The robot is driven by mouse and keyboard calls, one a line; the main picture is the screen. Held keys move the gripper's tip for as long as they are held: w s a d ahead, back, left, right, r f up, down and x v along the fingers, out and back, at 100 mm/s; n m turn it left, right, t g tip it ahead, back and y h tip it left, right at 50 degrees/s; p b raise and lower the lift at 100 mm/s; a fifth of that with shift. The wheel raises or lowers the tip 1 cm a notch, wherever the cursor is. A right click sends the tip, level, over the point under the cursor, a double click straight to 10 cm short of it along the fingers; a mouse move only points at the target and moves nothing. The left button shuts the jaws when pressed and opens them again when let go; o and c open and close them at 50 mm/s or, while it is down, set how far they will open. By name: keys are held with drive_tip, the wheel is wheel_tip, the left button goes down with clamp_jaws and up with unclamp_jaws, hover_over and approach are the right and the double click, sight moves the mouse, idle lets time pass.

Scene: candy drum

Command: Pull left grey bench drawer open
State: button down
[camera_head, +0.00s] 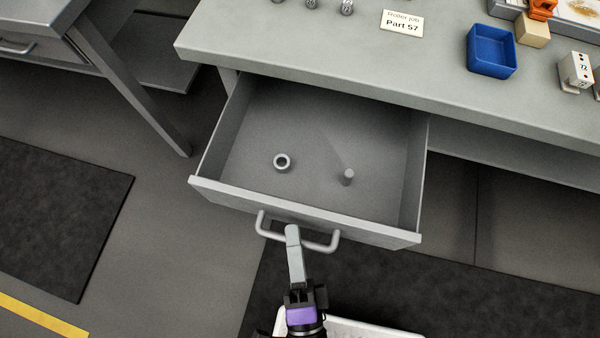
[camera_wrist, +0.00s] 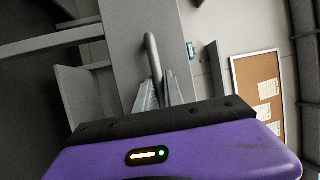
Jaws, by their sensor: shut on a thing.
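The grey bench drawer (camera_head: 300,212) stands pulled well out from under the grey bench (camera_head: 300,70) in the head view. A small ring (camera_head: 282,162) and a small upright cylinder (camera_head: 348,177) are inside it. The drawer's bar handle (camera_head: 322,246) is on its front face. My gripper (camera_head: 292,232) is at the handle, left of its middle, with its fingers shut on the bar. In the wrist view the handle (camera_wrist: 151,50) runs down between the two fingers (camera_wrist: 160,92). The fingers hide part of the bar.
A blue bin (camera_head: 491,52), a "Part 57" card (camera_head: 402,21) and several small parts are on the bench top. Another bench with a drawer (camera_head: 35,45) stands at the left. Dark mats (camera_head: 60,210) lie on the floor.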

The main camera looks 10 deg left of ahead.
drive_tip(key=shift+s, duration=0.8)
drive_tip(key=c, duration=1.7)
unclamp_jaws()
drive_tip(key=shift+v, duration=3.9)
